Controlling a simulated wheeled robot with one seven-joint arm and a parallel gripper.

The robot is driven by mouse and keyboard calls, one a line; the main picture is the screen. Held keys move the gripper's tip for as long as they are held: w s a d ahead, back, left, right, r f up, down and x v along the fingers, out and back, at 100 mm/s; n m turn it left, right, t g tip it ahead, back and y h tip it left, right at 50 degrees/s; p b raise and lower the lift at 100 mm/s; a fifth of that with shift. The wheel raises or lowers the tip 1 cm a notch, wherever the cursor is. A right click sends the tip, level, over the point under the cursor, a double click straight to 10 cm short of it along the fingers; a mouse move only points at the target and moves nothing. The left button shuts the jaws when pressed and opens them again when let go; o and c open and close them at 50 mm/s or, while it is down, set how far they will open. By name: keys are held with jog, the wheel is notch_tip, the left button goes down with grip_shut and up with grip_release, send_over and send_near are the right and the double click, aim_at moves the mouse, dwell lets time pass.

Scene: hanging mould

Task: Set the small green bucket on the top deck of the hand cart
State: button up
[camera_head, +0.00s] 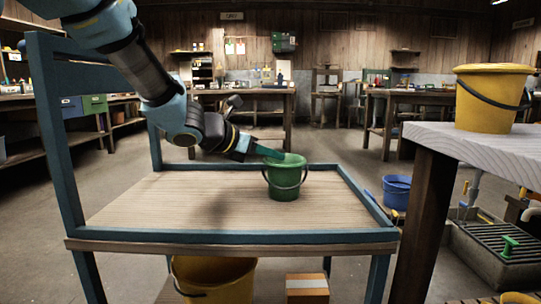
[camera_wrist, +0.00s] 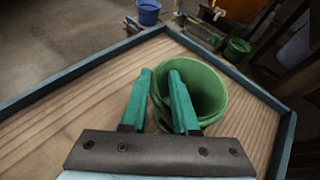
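The small green bucket (camera_head: 285,180) stands upright on the wooden top deck (camera_head: 140,205) of the blue-framed hand cart (camera_head: 230,237), near the far right part of the deck. Its dark handle hangs down at its front. My gripper (camera_head: 270,153) reaches in from the upper left to the bucket's rim. In the wrist view, the green fingers of my gripper (camera_wrist: 161,75) stand apart, with the near left wall of the bucket (camera_wrist: 205,88) between them. The right finger overlaps the bucket's mouth. Whether either finger touches the wall cannot be told.
A yellow bucket (camera_head: 490,100) stands on a grey-topped table (camera_head: 470,143) at right. Another yellow bucket (camera_head: 215,280) and a cardboard box (camera_head: 307,287) are on the cart's lower level. A blue bucket (camera_head: 396,190) is on the floor behind. The deck's left half is clear.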

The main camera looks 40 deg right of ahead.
jog(key=shift+o, duration=0.9)
jog(key=p+v, duration=0.4)
jog(key=v, duration=0.8)
jog(key=shift+d, duration=0.1)
